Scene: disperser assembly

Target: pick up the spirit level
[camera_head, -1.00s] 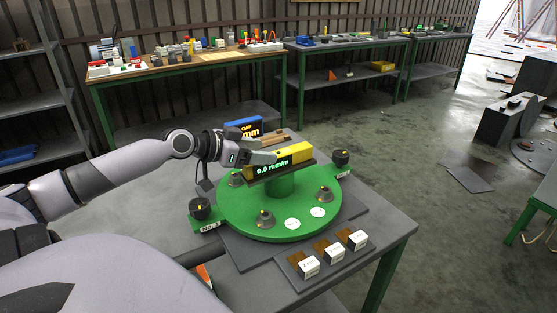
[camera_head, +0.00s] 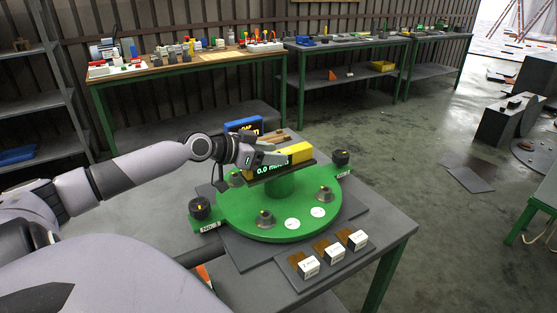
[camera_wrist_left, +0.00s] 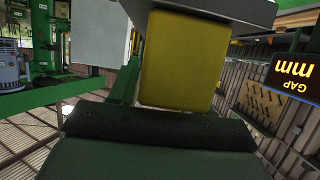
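The spirit level is a yellow block (camera_head: 294,153) with a dark front display in green digits, on a dark plate above the round green base (camera_head: 285,222). My left gripper (camera_head: 268,160) reaches in from the left at its left end, one finger in front of part of the display. The far finger is hidden, so I cannot tell whether it is open or shut on the level. In the left wrist view the yellow block (camera_wrist_left: 180,62) is close, with a dark gripper part below it. My right gripper is not in view.
A blue gap display (camera_head: 243,125) stands behind my left gripper. Black knobs (camera_head: 200,207) and grey cones rise from the green base. Several small white-faced blocks (camera_head: 309,266) sit at the table's front. The grey table (camera_head: 385,228) is bare at the right.

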